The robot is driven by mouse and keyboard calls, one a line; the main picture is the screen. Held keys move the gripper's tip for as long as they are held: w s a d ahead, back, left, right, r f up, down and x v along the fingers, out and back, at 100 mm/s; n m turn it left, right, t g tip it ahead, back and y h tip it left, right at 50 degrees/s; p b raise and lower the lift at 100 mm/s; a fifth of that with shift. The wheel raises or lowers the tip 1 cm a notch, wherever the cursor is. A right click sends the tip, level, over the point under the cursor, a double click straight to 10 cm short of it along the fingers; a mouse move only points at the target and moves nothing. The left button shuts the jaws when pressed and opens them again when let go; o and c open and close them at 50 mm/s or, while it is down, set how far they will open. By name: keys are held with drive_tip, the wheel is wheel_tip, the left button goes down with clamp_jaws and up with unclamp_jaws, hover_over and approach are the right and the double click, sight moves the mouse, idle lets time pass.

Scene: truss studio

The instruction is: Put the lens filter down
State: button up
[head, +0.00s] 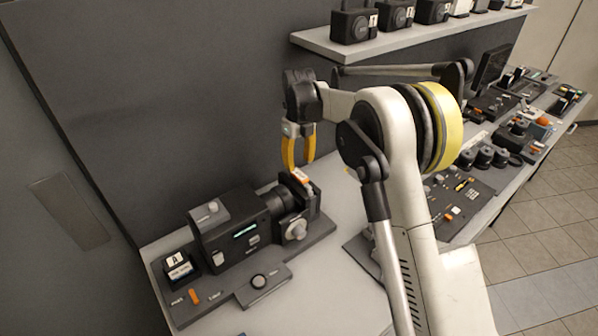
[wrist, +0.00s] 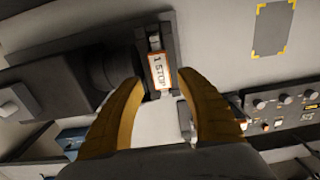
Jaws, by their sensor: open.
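The lens filter (wrist: 159,72) is a small white plate marked "1 STOP" with an orange edge. It stands in a dark holder (wrist: 172,40) in front of the black lens (wrist: 112,68) of a camera-like device. In the head view the filter (head: 301,177) shows as an orange and white piece at the device's right end. My gripper (head: 299,163) points down just above it, with yellow fingers apart. In the wrist view the gripper's fingertips (wrist: 160,84) lie on either side of the filter with visible gaps. The filter's lower part is hidden in the holder.
The device (head: 235,230) sits on a dark base on the pale bench (head: 335,235). A small block marked "A" (head: 178,268) stands at its left. A shelf (head: 400,42) with several black devices runs above, behind my arm. Control panels (head: 460,200) fill the bench at right.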

drive_tip(key=s+d+r+n+t, duration=0.1)
drive_tip(key=s+d+r+n, duration=0.15)
drive_tip(key=r, duration=0.45)
drive_tip(key=s+d+r+n+t, duration=0.15)
drive_tip(key=s+r+n, duration=0.25)
drive_tip(key=r, duration=0.4)
drive_tip(key=s+d+r+n+t, duration=0.1)
drive_tip(key=s+d+r+n, duration=0.1)
drive_tip(key=s+d+n, duration=0.3)
drive_tip(key=s+d+r+n, duration=0.1)
drive_tip(key=s+r+n, duration=0.25)
drive_tip(key=s, duration=0.35)
drive_tip(key=s+d+f+n+t, duration=0.2)
drive_tip(key=s+f+n, duration=0.1)
drive_tip(key=s+n, duration=0.4)
drive_tip(key=s+d+f+n+t, duration=0.1)
drive_tip(key=s+d+f+n, duration=0.1)
drive_tip(key=s+f+n, duration=0.2)
drive_tip(key=s+n, duration=0.3)
drive_tip(key=s, duration=0.4)
drive_tip(key=shift+d+t, duration=0.35)
drive_tip(key=shift+f, duration=0.1)
